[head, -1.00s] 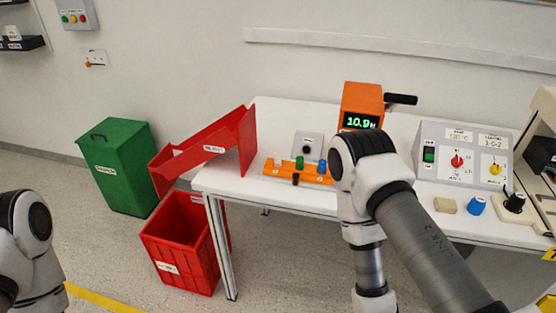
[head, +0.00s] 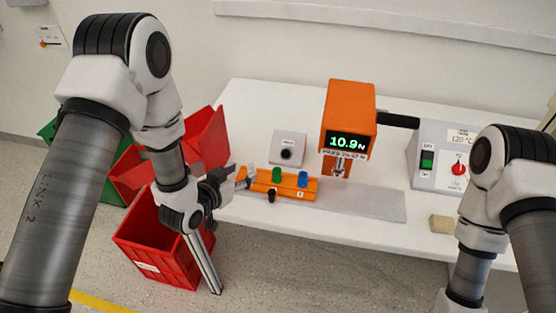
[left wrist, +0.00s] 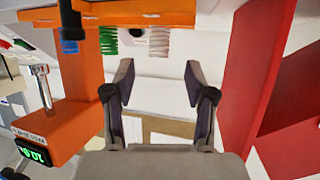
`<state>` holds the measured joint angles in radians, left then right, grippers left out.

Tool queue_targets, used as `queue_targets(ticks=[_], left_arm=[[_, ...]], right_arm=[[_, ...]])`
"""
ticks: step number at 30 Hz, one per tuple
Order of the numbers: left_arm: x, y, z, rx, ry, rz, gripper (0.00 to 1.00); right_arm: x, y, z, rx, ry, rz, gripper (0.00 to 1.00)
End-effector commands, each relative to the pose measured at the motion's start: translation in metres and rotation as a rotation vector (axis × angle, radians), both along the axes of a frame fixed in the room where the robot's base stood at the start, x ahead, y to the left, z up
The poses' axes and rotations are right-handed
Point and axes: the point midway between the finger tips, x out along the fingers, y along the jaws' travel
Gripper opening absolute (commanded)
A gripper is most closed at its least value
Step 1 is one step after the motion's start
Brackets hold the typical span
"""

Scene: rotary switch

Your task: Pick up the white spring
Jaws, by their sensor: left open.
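The white spring (head: 252,170) stands at the left end of the orange rack (head: 262,189), beside the green spring (head: 277,174) and the blue spring (head: 303,179). In the left wrist view the white spring (left wrist: 159,42) lies beyond the gap between my fingertips, roughly centred on it. My left gripper (head: 243,181) is open and empty, close to the rack's left end. In the left wrist view both fingers of the gripper (left wrist: 158,75) stand apart with nothing between them. My right arm shows at the right, but its gripper is out of view.
An orange force tester (head: 349,110) with a black handle and a reading of 10.9 N stands right of the rack. A grey box with a black knob (head: 287,150) is behind the rack. A red chute (head: 207,146) and red bin (head: 160,252) are at the left.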

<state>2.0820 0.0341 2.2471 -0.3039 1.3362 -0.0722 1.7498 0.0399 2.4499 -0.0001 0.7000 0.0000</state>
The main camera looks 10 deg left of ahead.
Motion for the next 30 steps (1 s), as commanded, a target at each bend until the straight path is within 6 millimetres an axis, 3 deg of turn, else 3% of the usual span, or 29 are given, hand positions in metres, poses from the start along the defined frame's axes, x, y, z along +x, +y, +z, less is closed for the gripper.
queue_targets(ticks=[12, 18, 19, 23, 24, 30], left_arm=[[0.053, -0.019, -0.028, 0.000, 0.004, 0.000, 0.55], [0.055, -0.020, -0.031, 0.000, 0.006, 0.001, 0.55], [0.055, -0.020, -0.031, 0.000, 0.006, 0.001, 0.52], [0.054, -0.020, -0.031, 0.000, 0.006, 0.002, 0.06], [0.054, -0.020, -0.031, 0.000, 0.006, 0.002, 0.00], [0.054, -0.020, -0.031, 0.000, 0.006, 0.002, 0.00]], right_arm=[[0.000, 0.000, 0.018, 0.000, 0.000, 0.000, 0.47], [0.000, 0.000, 0.017, 0.000, 0.000, 0.000, 0.47], [0.000, 0.000, 0.017, 0.000, 0.000, 0.000, 0.47], [0.000, 0.000, 0.017, 0.000, 0.000, 0.000, 0.47], [0.000, 0.000, 0.017, 0.000, 0.000, 0.000, 0.47], [0.000, 0.000, 0.017, 0.000, 0.000, 0.000, 0.47]])
